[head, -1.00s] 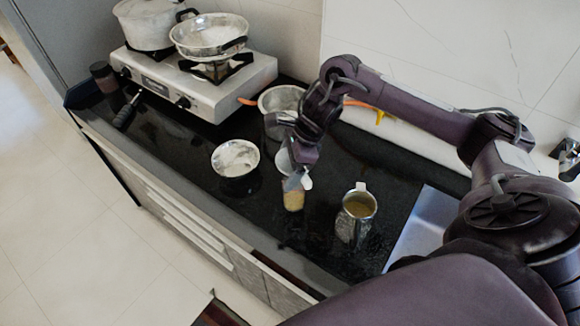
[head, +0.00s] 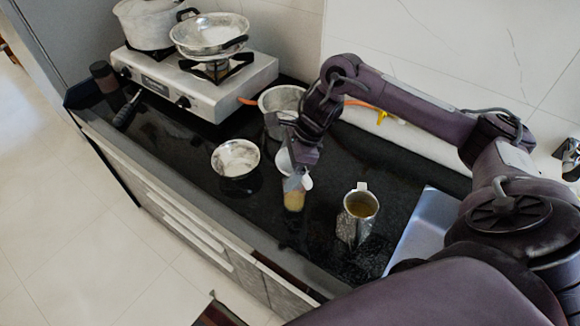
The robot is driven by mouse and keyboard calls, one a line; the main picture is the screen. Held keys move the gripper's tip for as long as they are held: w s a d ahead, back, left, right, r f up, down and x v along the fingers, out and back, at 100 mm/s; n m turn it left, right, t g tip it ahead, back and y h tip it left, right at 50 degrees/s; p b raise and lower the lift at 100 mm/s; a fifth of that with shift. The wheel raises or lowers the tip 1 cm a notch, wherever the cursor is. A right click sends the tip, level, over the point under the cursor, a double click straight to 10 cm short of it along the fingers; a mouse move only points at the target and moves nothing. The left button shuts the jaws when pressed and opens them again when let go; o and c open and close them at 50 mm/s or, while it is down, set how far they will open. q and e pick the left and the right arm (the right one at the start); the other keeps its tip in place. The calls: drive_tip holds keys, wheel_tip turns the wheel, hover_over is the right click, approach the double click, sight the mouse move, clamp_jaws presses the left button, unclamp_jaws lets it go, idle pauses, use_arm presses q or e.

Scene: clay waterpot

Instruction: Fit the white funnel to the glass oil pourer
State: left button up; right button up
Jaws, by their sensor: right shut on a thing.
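The white funnel (head: 284,160) is at the tips of my right gripper (head: 295,176), which is shut on it. The glass oil pourer (head: 294,201) stands upright on the black counter just below, with yellowish contents. The funnel and gripper overlap the pourer's top in the head view. I cannot tell whether the funnel's spout is inside the pourer's mouth, because the gripper hides it. My left gripper is not in view.
A metal bowl (head: 236,160) is to the left. A pot (head: 279,104) sits behind the gripper. The gas stove (head: 190,92) carries pans at the back left.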

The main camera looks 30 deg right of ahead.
idle(0.4)
drive_tip(key=o, duration=0.9)
drive_tip(key=shift+d+r, duration=0.1)
drive_tip(key=shift+r, duration=0.05)
drive_tip(key=v, duration=0.6)
drive_tip(key=shift+s+d+r, duration=0.1)
drive_tip(key=shift+d+r, duration=0.05)
drive_tip(key=shift+r, duration=0.2)
drive_tip(key=shift+s+d+r, duration=0.1)
drive_tip(key=shift+s+r, duration=0.1)
drive_tip(key=shift+r, duration=0.2)
drive_tip(key=shift+w, duration=0.1)
drive_tip(key=shift+f, duration=0.1)
